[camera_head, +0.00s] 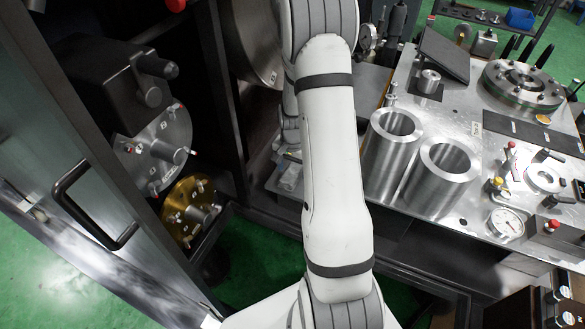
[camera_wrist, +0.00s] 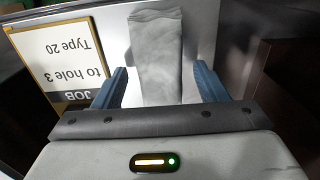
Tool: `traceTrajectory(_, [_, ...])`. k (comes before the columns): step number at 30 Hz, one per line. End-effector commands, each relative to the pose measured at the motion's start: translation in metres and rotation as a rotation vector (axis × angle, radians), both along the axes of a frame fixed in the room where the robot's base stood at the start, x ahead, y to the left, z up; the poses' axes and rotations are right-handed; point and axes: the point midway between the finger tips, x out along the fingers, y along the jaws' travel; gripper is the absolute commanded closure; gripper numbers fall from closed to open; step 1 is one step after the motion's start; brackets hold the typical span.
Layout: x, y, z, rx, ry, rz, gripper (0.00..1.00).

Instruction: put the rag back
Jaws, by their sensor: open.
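A grey rag (camera_wrist: 156,50) shows in the wrist view as a long, flat, wrinkled strip against a pale surface. My gripper (camera_wrist: 160,75) is open, with one blue finger on each side of the rag. A gap shows between each finger and the rag's edges. I cannot tell how far beyond the fingertips the rag is. In the head view my arm fills the middle, and my gripper is not visible there. I cannot clearly make out the rag in the head view.
A job sign (camera_wrist: 60,62) is left of the rag. An open cabinet door with a black handle (camera_head: 75,205) stands left.

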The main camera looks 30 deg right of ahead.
Motion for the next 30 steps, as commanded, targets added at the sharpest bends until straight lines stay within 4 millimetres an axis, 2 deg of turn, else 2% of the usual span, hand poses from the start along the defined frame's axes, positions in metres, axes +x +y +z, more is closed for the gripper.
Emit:
traceTrajectory(5, [0.001,-0.001,0.027,-0.001,-0.005,0.0,0.34])
traceTrajectory(15, [0.001,-0.001,0.096,-0.001,-0.003,-0.001,0.34])
traceTrajectory(22, [0.0,0.0,0.119,-0.001,-0.003,0.004,0.34])
traceTrajectory(26, [-0.009,0.015,0.141,-0.005,-0.017,0.068,0.34])
traceTrajectory(30, [-0.034,0.047,0.183,-0.018,-0.051,0.226,0.34])
